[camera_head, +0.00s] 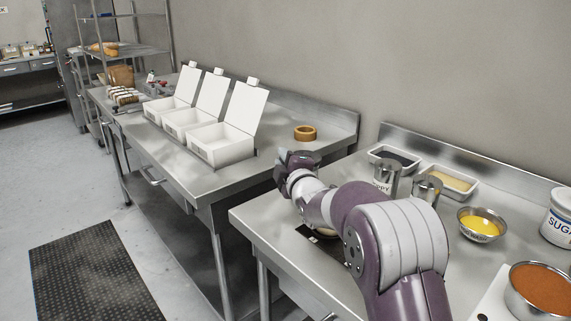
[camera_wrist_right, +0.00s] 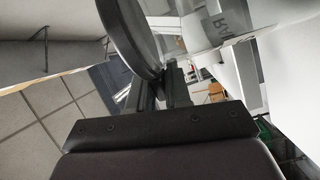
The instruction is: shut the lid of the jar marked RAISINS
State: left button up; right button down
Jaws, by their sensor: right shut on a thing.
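My right gripper (camera_head: 297,158) is at the end of the purple and grey arm, near the gap between the two steel tables. In the right wrist view the fingers (camera_wrist_right: 166,80) are shut at the lower edge of a dark round lid (camera_wrist_right: 128,35), which stands on edge. Beside it is a clear jar (camera_wrist_right: 205,28) with a grey label (camera_wrist_right: 229,22), upside down in this view, on which the letters RA show. The rest of the word is cut off. I cannot pick out this jar in the head view, where my arm covers part of the table. My left gripper is out of view.
Three white boxes with raised lids (camera_head: 222,145) and a wooden ring (camera_head: 305,132) are on the left table. On the right table (camera_head: 270,218) are metal canisters (camera_head: 428,188), trays, a yellow-filled bowl (camera_head: 482,224), a SUGAR tin (camera_head: 557,218) and a brown-filled bowl (camera_head: 540,287).

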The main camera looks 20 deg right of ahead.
jog(key=shift+f, duration=0.55)
jog(key=c, duration=1.4)
grip_release()
jog(key=shift+o, duration=1.2)
jog(key=shift+w+d, duration=0.1)
jog(key=shift+r, duration=0.2)
jog(key=s, duration=1.2)
jog(key=shift+s+b, duration=0.4)
